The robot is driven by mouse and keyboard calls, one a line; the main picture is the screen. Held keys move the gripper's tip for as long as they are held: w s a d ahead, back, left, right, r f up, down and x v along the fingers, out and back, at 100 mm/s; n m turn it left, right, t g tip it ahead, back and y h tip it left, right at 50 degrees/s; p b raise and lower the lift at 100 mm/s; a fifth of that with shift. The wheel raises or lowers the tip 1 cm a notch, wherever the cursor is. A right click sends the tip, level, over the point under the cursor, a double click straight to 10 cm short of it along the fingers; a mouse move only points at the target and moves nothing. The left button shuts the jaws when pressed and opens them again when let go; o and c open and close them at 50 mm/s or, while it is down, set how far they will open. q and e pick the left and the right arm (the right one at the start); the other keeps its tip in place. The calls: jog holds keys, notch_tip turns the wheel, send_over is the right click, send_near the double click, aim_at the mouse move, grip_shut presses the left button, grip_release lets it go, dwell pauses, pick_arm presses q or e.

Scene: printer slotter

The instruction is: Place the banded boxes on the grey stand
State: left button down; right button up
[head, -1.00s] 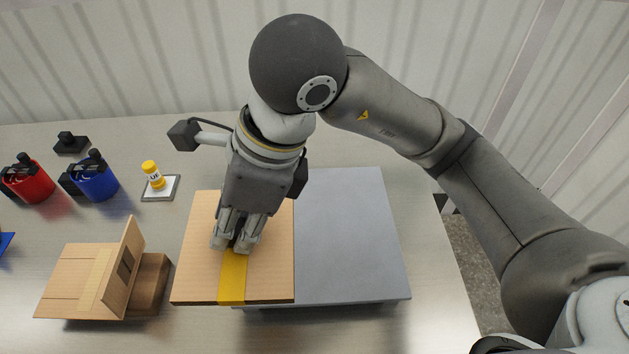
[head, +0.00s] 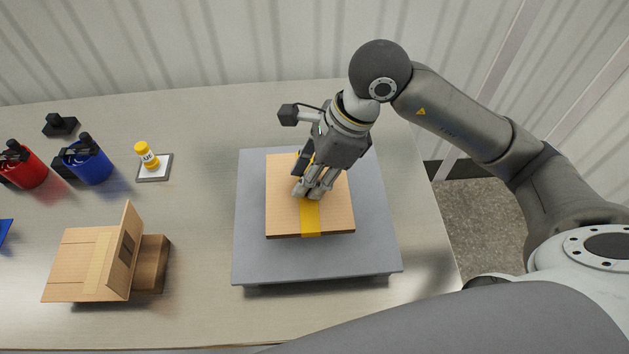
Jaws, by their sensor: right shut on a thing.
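A cardboard box with a yellow band (head: 283,209) is over the middle of the grey stand (head: 256,262). From this angle I cannot tell whether it rests on the stand or hangs just above it. My right gripper (head: 308,195) comes down from above and is shut at the yellow band on the box's top. The fingertips partly hide the band. My left gripper does not show in the head view.
An open cardboard box (head: 85,262) lies at the left front. A red holder (head: 25,170), a blue holder (head: 88,164), a black device (head: 60,125) and a yellow bottle (head: 147,156) on a small scale-like plate (head: 155,174) stand at the left. Table between them and the stand is clear.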

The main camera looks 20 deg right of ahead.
jog(key=shift+w+d+f, duration=0.15)
jog(key=shift+d+f, duration=0.3)
notch_tip(320, 180, down, 3)
jog(key=shift+r+p, duration=0.15)
jog(key=shift+p, duration=0.55)
jog(key=shift+f, duration=0.3)
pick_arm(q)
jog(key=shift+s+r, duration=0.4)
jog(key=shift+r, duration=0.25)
pick_arm(e)
jog(key=shift+f, duration=0.15)
jog(key=o, duration=1.1)
jog(key=shift+c, duration=0.2)
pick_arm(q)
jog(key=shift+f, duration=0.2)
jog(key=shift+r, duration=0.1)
